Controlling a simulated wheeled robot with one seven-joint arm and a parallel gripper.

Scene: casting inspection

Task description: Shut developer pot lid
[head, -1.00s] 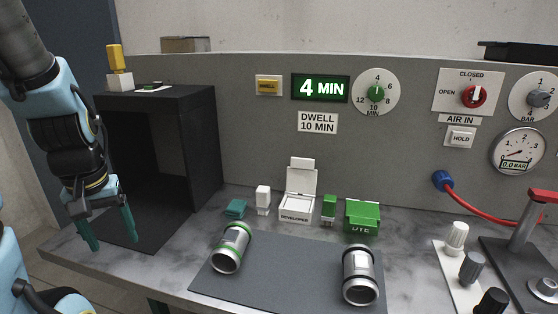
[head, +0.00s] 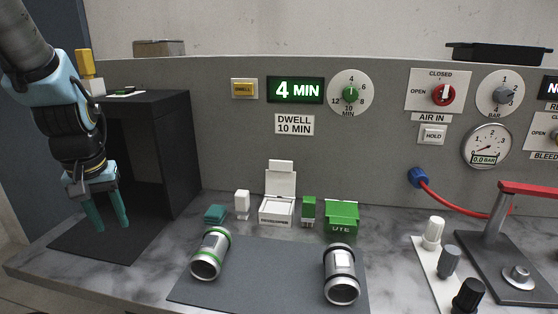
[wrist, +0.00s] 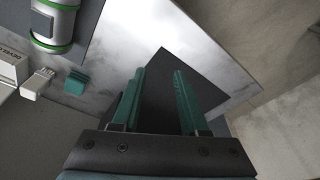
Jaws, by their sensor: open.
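The white developer pot (head: 276,211) stands at the back of the bench, behind the dark mat. Its lid (head: 281,180) is raised upright at the back, so the pot is open. My gripper (head: 108,228) is at the left, in front of the black booth, well apart from the pot. Its teal fingers are spread and empty. In the wrist view my gripper (wrist: 157,85) points down over a dark mat, and part of the white pot (wrist: 10,67) shows at the left edge.
Two metal cylinders (head: 211,254) (head: 341,275) lie on the mat (head: 270,275). The black booth (head: 150,150) stands left.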

